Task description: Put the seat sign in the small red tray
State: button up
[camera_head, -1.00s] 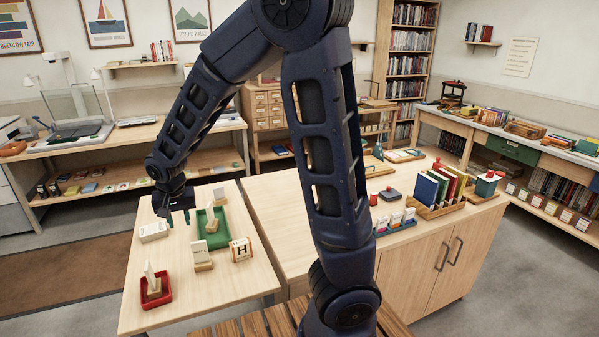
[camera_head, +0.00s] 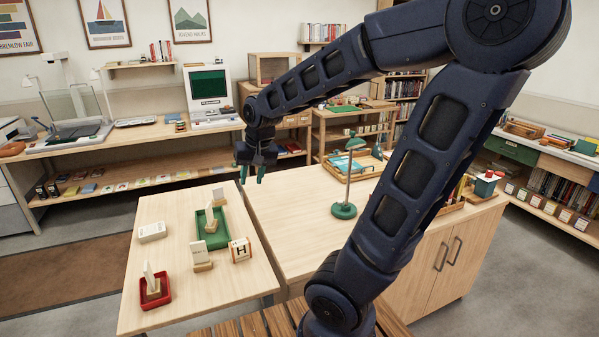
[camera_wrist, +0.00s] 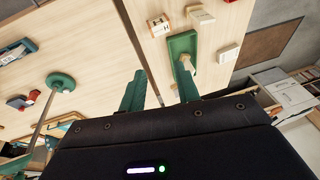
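The small red tray (camera_head: 162,302) is at the table's near left corner. A white card sign on a wooden base (camera_head: 152,282) stands in it, leaning slightly. I cannot read which is the seat sign. My gripper (camera_head: 251,175) is open and empty, raised beyond the far right corner of this table. The wrist view shows its two green fingers apart (camera_wrist: 160,90), with the green tray (camera_wrist: 181,43) beyond them; the red tray is not clear there.
An H block (camera_head: 240,250) stands right of the signs, and a white box (camera_head: 152,232) lies at left. A green lamp (camera_head: 344,210) stands on the adjoining cabinet top, near my arm. The table's near right part is clear.

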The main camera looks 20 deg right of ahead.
jog(key=s+d+r+t+h, duration=0.1)
jog(key=s+d+r, duration=0.3)
jog(key=s+d, duration=0.6)
jog(key=shift+s+r+t+h, duration=0.35)
jog(key=shift+s+t+h, duration=0.05)
jog(key=shift+s, duration=0.25)
